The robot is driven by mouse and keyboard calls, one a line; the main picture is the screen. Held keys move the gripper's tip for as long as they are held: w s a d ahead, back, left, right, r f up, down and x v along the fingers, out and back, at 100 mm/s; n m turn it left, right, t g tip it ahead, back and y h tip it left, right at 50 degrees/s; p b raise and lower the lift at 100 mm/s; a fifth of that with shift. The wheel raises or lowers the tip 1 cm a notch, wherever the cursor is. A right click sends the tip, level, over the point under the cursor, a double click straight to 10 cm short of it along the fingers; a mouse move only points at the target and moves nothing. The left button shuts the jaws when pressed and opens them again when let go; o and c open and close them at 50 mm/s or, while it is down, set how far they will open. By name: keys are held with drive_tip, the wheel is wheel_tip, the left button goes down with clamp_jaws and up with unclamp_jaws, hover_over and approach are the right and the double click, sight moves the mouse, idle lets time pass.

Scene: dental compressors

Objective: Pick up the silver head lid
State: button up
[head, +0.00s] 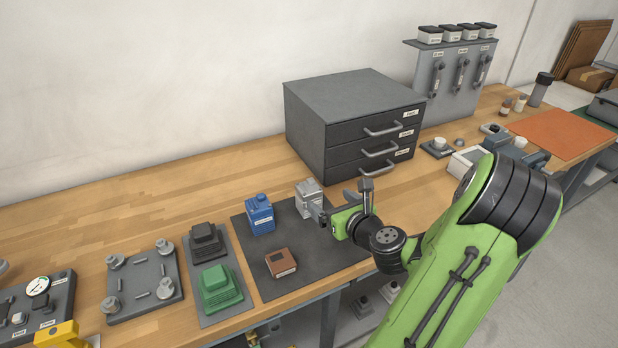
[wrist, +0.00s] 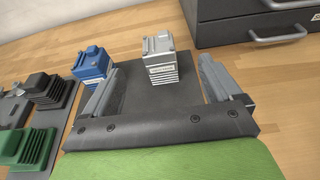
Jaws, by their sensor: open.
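The silver head lid (head: 308,196) is a small finned silver block with a label. It stands upright on the dark mat (head: 297,262) at its back right. In the wrist view the silver head lid (wrist: 161,60) lies ahead of my gripper (wrist: 160,85), between the lines of its two fingers. My gripper (head: 341,208) is open and empty, just right of the lid in the head view. I cannot tell whether a finger touches the lid. A blue lid (head: 260,214) and a brown block (head: 281,263) stand on the same mat.
A dark drawer cabinet (head: 355,120) stands behind the mat. Green (head: 217,287) and black (head: 205,241) finned blocks sit on a grey plate to the left. A fixture plate (head: 143,287) lies farther left. The bench behind the blue lid is clear.

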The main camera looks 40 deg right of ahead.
sight(310, 188)
drive_tip(key=x, duration=0.3)
drive_tip(key=p+x, duration=0.1)
drive_tip(key=x, duration=0.3)
drive_tip(key=p+x, duration=0.1)
drive_tip(key=x, duration=0.3)
drive_tip(key=shift+a+f, duration=0.25)
drive_tip(key=shift+s, duration=0.15)
drive_tip(key=shift+c, duration=0.7)
drive_tip(key=c, duration=1)
